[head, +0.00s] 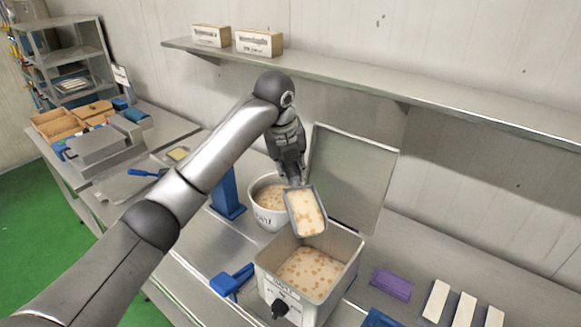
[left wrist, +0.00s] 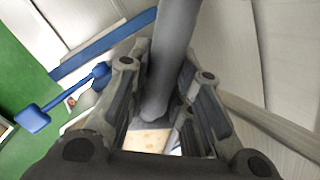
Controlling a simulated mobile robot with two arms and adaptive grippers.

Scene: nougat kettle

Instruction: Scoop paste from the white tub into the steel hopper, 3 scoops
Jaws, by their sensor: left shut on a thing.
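My left gripper (head: 291,160) is shut on the handle of a scoop (head: 322,212); the grey handle (left wrist: 172,60) runs between the fingers (left wrist: 165,105) in the left wrist view. The scoop is filled with pale paste with tan bits and is tilted. It is above the gap between the white tub (head: 262,214) and the steel hopper (head: 350,262), over the hopper's back edge. The tub holds the same paste. The hopper's lid (head: 352,175) stands open, and paste with tan bits (head: 311,272) lies inside. My right gripper is not in view.
A blue stand (head: 227,190) is left of the tub. A blue tool (head: 232,281) lies left of the hopper. A purple block (head: 391,284) and several pale bars (head: 464,308) lie to the right. A wall shelf (head: 350,86) with two boxes runs above.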

